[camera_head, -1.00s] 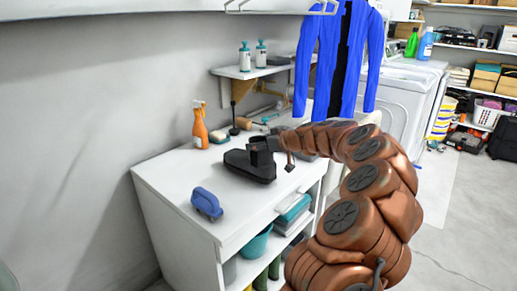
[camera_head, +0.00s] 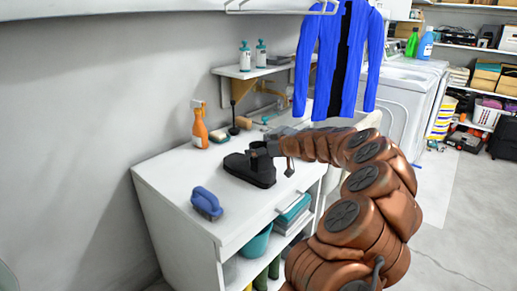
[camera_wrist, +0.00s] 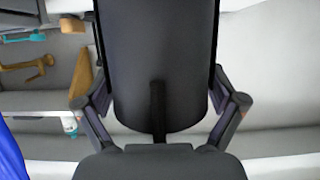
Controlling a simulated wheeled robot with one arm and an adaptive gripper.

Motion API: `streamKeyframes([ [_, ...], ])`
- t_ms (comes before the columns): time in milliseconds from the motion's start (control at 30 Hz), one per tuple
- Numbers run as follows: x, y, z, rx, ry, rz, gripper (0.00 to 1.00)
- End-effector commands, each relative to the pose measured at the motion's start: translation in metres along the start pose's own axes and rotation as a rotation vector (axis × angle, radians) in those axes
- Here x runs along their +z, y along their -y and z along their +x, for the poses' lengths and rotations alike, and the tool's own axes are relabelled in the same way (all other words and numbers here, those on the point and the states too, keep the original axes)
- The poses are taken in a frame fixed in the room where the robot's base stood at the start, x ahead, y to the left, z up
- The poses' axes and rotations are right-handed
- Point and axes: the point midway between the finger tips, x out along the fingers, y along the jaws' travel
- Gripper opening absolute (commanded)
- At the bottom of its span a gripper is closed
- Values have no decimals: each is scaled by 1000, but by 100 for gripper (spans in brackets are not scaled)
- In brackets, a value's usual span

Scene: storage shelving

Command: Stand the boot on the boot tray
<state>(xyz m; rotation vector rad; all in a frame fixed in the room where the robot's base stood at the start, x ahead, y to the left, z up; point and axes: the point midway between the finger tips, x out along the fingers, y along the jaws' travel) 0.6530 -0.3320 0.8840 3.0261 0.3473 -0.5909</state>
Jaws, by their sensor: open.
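The dark boot (camera_head: 259,163) is upright on the white cabinet top, its shaft towards my gripper. A low, dark, flat shape (camera_head: 240,171) spreads to the left at its base. I cannot tell the boot's foot from the boot tray there, as both look black. My gripper (camera_head: 266,149) is open at the shaft, coming from the right. In the wrist view the dark shaft (camera_wrist: 160,70) fills the middle between the open fingers (camera_wrist: 160,108). I cannot tell whether the fingers touch it. The sole is hidden.
A blue brush (camera_head: 207,203) lies on the cabinet top (camera_head: 170,180) at the front left. An orange spray bottle (camera_head: 199,127) stands at the back. A blue jacket (camera_head: 338,60) hangs behind my arm. The cabinet top between brush and boot is clear.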

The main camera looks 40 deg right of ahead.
Motion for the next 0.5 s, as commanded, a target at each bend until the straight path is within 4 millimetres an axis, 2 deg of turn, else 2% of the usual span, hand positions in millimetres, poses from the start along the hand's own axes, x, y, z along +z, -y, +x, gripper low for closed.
streamKeyframes([
  [133, 0, 0, -3, 1, -1, 0, 94],
  [267, -1, -2, -16, 3, -2, 0, 94],
  [500, -1, -2, -59, 5, -4, 1, 94],
])
